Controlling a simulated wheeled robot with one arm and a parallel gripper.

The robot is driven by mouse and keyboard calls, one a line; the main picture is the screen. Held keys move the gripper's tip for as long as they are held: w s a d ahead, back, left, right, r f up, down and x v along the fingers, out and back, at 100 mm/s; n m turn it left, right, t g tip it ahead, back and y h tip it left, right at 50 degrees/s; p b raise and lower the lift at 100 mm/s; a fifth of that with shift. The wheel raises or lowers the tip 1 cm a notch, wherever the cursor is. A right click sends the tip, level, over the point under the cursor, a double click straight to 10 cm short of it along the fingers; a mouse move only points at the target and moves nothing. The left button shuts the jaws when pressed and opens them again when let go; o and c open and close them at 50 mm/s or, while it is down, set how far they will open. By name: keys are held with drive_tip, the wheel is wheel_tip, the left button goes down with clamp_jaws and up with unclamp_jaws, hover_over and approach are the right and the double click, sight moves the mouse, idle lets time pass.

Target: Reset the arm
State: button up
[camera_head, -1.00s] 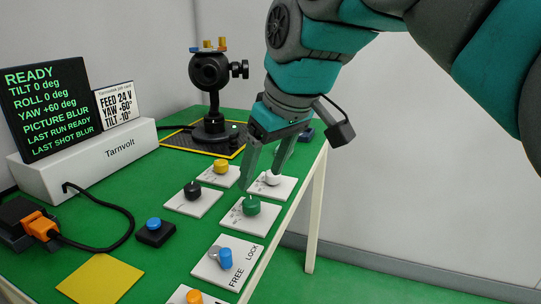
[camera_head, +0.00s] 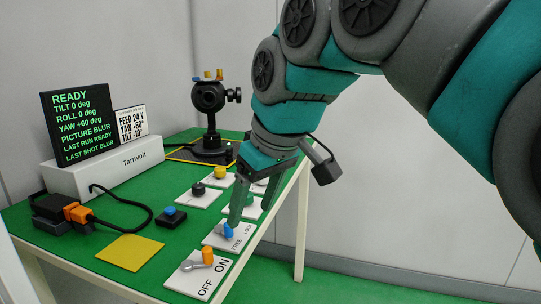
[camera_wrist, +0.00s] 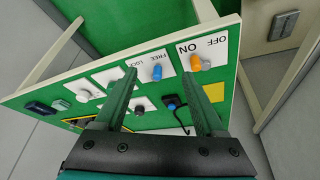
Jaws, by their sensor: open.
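My gripper (camera_head: 252,212) points down above the right side of the green table (camera_head: 130,278). Its two fingers are apart, with nothing between them in the wrist view (camera_wrist: 158,95). In the head view one finger overlaps the blue knob (camera_head: 228,231) on the FREE/LOCK plate; I cannot tell whether they touch. The blue knob shows clearly beyond the fingers in the wrist view (camera_wrist: 157,73). The orange lever (camera_head: 208,256) on the OFF/ON plate lies toward ON.
A Tarnvolt display (camera_head: 82,126) reads READY, YAW +60 deg, PICTURE BLUR. The gimbal head (camera_head: 209,97) stands at the back. A black knob (camera_head: 198,188), yellow knob (camera_head: 220,172), blue button (camera_head: 170,211) and yellow sheet (camera_head: 130,252) occupy the table. Open floor lies right.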

drive_tip(key=s+d+f+m+g+h, duration=0.1)
drive_tip(key=s+d+f+m, duration=0.2)
drive_tip(key=s+d+f, duration=0.3)
drive_tip(key=s+d+f+m+g+h, duration=0.1)
drive_tip(key=s+d+f, duration=0.4)
drive_tip(key=f, duration=0.7)
drive_tip(key=s+d+f+m+g+h, duration=0.1)
drive_tip(key=s+d+f+m+g, duration=0.2)
drive_tip(key=s+d+f, duration=0.3)
drive_tip(key=s+f+m, duration=0.1)
drive_tip(key=s+f, duration=0.2)
drive_tip(key=f, duration=0.1)
drive_tip(key=shift+s+d+m, duration=0.15)
drive_tip(key=shift+d+m, duration=0.2)
drive_tip(key=shift+m, duration=0.05)
